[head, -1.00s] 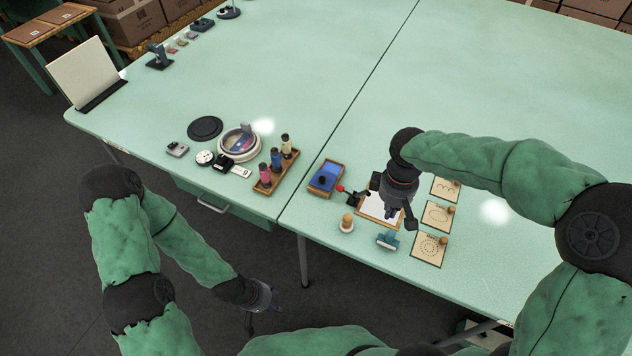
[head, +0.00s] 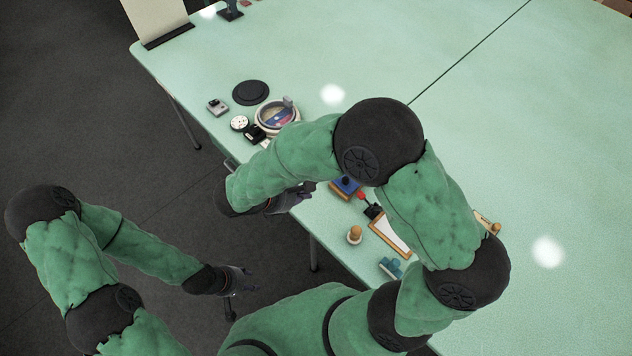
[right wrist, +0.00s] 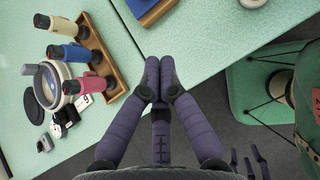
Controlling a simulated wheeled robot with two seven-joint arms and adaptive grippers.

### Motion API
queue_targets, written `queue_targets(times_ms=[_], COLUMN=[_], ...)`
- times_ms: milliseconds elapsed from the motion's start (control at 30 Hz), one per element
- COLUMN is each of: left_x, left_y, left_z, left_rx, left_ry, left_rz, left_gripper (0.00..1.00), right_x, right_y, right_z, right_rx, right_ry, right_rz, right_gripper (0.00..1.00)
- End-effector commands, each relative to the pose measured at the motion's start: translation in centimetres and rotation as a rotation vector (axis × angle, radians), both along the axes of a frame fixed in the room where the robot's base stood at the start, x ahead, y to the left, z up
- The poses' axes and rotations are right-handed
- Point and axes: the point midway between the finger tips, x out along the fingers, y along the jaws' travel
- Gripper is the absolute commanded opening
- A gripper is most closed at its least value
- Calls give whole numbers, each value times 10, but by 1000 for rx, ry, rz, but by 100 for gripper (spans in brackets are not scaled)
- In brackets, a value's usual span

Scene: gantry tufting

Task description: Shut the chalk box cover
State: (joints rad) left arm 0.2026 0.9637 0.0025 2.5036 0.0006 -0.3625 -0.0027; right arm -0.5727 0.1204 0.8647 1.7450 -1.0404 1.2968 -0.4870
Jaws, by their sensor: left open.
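No box is clearly marked as the chalk box. The likeliest is a round white container (head: 277,113) with coloured contents, partly hidden behind a bottle in the right wrist view (right wrist: 47,85). A flat black disc (head: 250,92) lies beside it; I cannot tell whether it is the cover. A blue-topped wooden box (head: 345,187) is partly hidden by my right arm. My right gripper (head: 303,190) is at the table's front edge, right of the bottle rack. Its fingertips (right wrist: 160,62) meet with nothing between them. My left gripper (head: 243,280) is open over the floor, away from the table.
A wooden rack (right wrist: 122,68) holds pink, blue and cream bottles close to my right gripper. Small devices (head: 240,122) lie left of the round container. A stamp (head: 355,234), a clipboard (head: 390,234) and a teal block (head: 391,267) are at the front.

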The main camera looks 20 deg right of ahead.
Motion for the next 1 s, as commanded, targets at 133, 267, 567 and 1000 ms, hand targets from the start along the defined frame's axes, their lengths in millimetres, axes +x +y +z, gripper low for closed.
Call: queue_targets(times_ms=[133,267,567,1000], left_x=[0,0,0,0], left_y=[0,0,0,0], left_z=[-7,-15,-34,-43], left_rx=[0,0,0,0], left_ry=[0,0,0,0], left_rz=[0,0,0,0], left_gripper=[45,45,45,45], right_x=[2,6,14,24], right_y=[-12,-27,-65,-104], right_z=[-14,-31,-72,-72], right_rx=[2,2,4,5], right_ry=[2,2,2,1], right_rz=[-4,-7,-8,-5], right_gripper=[0,0,0,0])
